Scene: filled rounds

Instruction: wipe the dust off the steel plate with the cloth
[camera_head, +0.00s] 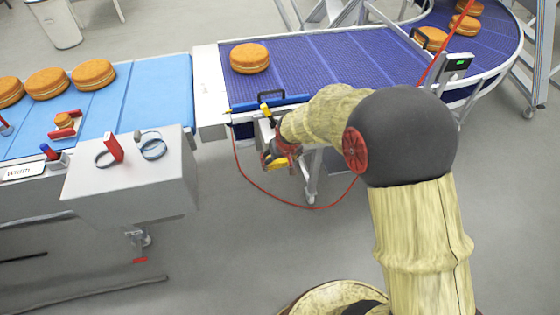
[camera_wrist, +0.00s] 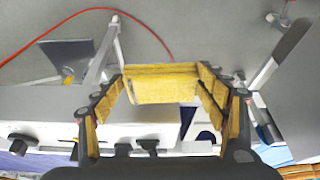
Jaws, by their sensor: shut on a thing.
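My gripper (camera_head: 277,160) hangs beside the near edge of the purple conveyor, at the end of my bent arm. In the wrist view my gripper (camera_wrist: 163,80) is shut on a folded yellow cloth (camera_wrist: 165,90), which spans between the fingertips. A little yellow of it shows in the head view, mostly hidden by my gripper. A pale grey strip (camera_head: 210,92) between the blue and purple belts looks like the steel plate. It stands to the left of my gripper, apart from it. I cannot make out dust on it at this size.
An orange round cake (camera_head: 249,58) sits on the purple belt (camera_head: 320,60) just right of the strip. Several more lie on the blue belt (camera_head: 140,85). A grey box (camera_head: 130,180) with a red handle stands at front left. A red cable (camera_head: 300,207) loops below my gripper.

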